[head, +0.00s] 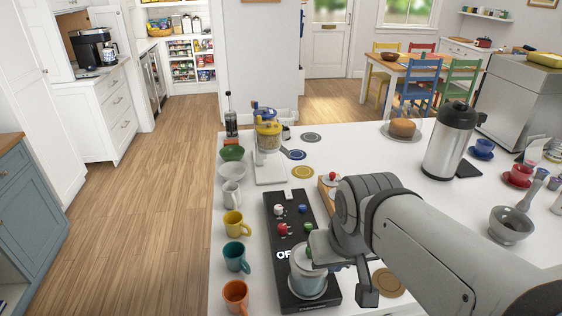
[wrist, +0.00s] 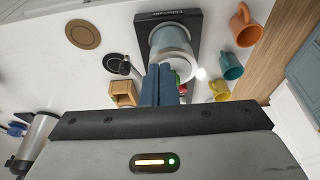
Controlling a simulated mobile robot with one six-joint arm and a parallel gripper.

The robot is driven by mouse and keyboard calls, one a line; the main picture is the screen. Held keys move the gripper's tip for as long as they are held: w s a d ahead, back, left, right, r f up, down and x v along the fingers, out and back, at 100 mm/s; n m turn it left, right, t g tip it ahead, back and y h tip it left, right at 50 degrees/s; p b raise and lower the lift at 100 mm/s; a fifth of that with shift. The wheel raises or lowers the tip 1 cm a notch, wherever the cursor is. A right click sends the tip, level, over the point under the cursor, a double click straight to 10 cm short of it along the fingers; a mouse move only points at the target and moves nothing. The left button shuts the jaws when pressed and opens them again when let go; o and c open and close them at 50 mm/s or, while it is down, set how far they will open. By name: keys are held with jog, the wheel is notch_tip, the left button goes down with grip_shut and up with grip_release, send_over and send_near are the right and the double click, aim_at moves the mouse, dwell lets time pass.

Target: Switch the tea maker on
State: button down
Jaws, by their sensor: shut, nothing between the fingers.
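The tea maker is a long black unit (head: 268,222) on the white counter, with several coloured knobs at its far part. White lettering starting "OF" shows partly behind my arm. A clear jug-like vessel (head: 308,285) with a pale base stands on its near end. In the wrist view the black base (wrist: 197,22) and the vessel (wrist: 170,42) are at the top. My gripper (wrist: 166,68) is shut and empty, its blue fingers together in front of the vessel; contact cannot be told. The fingers and wrist hide part of the unit.
Yellow (head: 234,225), teal (head: 235,257) and orange (head: 235,296) mugs line the counter's left edge. A yellow-topped grinder-like machine (head: 268,145) stands beyond. A steel flask (head: 452,142) and a grey bowl (head: 510,225) stand to the right.

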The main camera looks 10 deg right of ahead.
jog(key=shift+w+a, duration=0.1)
jog(key=shift+w, duration=0.1)
jog(key=shift+r, duration=0.1)
jog(key=shift+a, duration=0.1)
jog(key=b, duration=0.8)
send_over(288, 190)
jog(key=s, duration=0.5)
notch_tip(288, 190, down, 3)
jog(key=shift+s+r+t, duration=0.1)
jog(key=shift+r+t, duration=0.05)
jog(key=shift+t, duration=0.15)
jog(key=x, duration=0.4)
jog(key=p+x, duration=0.1)
jog(key=x, duration=0.4)
jog(key=s+x, duration=0.1)
jog(key=x, duration=0.4)
jog(key=shift+p, duration=0.4)
